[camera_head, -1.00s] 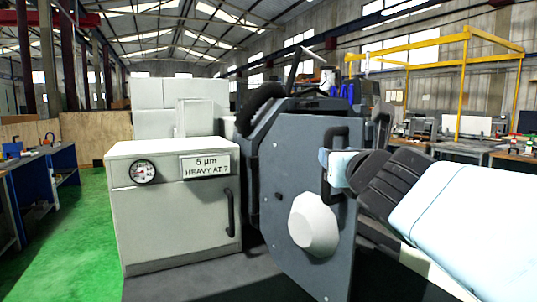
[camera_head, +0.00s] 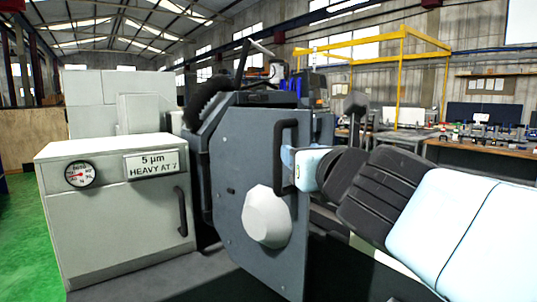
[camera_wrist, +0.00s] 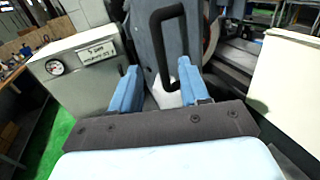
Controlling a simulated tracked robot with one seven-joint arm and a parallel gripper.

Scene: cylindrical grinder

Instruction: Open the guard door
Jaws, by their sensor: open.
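The guard door (camera_head: 232,160) is a dark grey panel with a pale faceted boss (camera_head: 266,217), standing at an angle to the white cabinet's front. Its black bar handle (camera_head: 280,130) is on the right side of its face. My gripper (camera_head: 289,160) reaches in from the right at the handle's lower half. In the wrist view, the two blue fingers of my gripper (camera_wrist: 158,70) are apart, with the handle (camera_wrist: 158,45) between and just beyond their tips. I cannot tell whether they touch it. In the head view, part of the handle is hidden near my fingers.
A white cabinet (camera_head: 120,225) with a gauge, a sign and its own black handle (camera_head: 181,211) stands left of the door. A yellow frame (camera_head: 399,75) and workbenches (camera_head: 475,153) are at the back right. Green floor (camera_head: 30,240) is free at the left.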

